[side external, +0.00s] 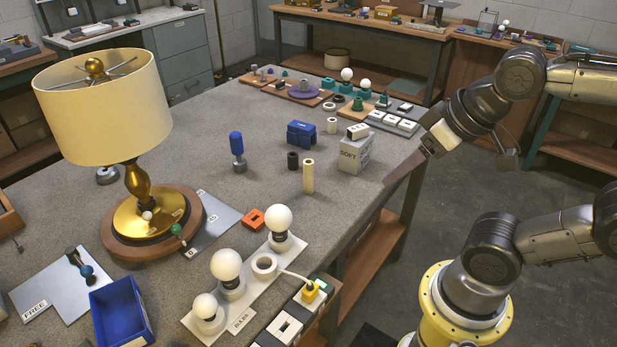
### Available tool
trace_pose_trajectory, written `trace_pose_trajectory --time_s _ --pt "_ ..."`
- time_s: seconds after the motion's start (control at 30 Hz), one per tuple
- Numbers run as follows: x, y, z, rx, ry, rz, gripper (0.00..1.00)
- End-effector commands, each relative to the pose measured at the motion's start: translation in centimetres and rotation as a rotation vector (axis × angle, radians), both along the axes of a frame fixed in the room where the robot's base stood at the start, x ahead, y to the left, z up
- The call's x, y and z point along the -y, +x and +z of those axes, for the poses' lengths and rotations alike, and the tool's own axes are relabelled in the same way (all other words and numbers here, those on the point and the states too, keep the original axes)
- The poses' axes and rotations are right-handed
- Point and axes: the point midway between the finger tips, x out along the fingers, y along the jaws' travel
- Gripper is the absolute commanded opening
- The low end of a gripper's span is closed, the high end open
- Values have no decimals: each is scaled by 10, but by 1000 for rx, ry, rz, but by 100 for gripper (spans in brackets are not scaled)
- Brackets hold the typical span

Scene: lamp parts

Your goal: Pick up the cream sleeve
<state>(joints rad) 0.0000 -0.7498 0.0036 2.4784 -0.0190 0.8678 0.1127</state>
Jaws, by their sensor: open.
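A tall cream sleeve (308,176) stands upright on the grey table, near the middle of the side external view. A shorter cream sleeve (331,126) stands farther back, beside the blue block. A dark short sleeve (292,160) stands just left of the tall one. My gripper (390,181) is at the table's right edge, pointing down and left. It is open and apart from the sleeves, to the right of the tall one. Its fingers are small and hard to make out in this view.
A grey box marked SOFT (355,153) stands between the tall sleeve and my gripper. A blue block (301,133) lies behind, and a blue-handled tool (237,150) stands left. A white bulb rack (245,290) and a lamp (140,205) are nearer the front.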

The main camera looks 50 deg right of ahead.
Motion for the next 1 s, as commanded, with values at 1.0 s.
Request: trace_pose_trajectory --time_s 1.0 --pt "81 247 -109 -158 9 -466 65"
